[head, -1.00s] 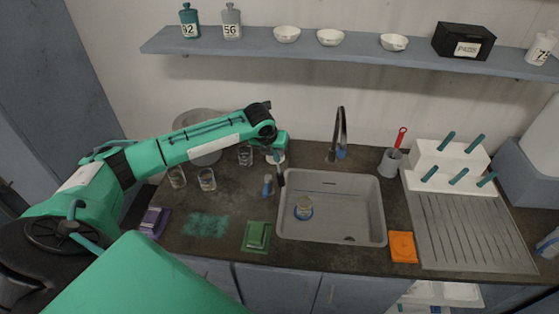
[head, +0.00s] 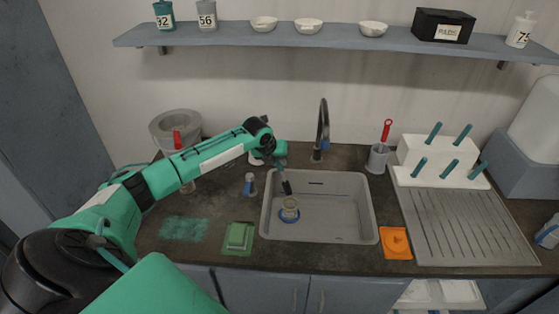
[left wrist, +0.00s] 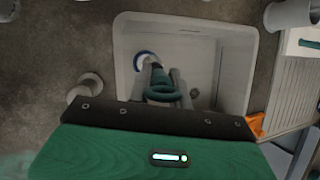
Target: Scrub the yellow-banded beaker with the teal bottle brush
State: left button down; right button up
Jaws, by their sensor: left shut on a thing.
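The beaker (head: 289,204) with a yellowish band stands upright in the left part of the sink, with a blue ring around its base. In the left wrist view the beaker (left wrist: 143,59) is at the upper left of the basin, partly covered by the brush. My left gripper (head: 286,185) is over the sink's left side, just above the beaker. It is shut on the teal bottle brush (left wrist: 161,88), whose far end reaches the beaker's mouth in the wrist view. I cannot tell how far inside it is. My right gripper is not in view.
The grey sink (head: 345,222) has a tap (head: 323,130) behind it. A green sponge (head: 238,237) lies to its left and an orange cloth (head: 395,243) to its right. A red-handled brush stands in a grey holder (head: 377,158). A pegged drying rack (head: 440,160) is at the right.

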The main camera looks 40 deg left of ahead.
pick_arm(q)
notch_tip(320, 180, down, 12)
jog(key=d+b, duration=0.1)
jog(key=b, duration=0.7)
jog(key=shift+w+d, duration=0.15)
jog(key=shift+w, duration=0.25)
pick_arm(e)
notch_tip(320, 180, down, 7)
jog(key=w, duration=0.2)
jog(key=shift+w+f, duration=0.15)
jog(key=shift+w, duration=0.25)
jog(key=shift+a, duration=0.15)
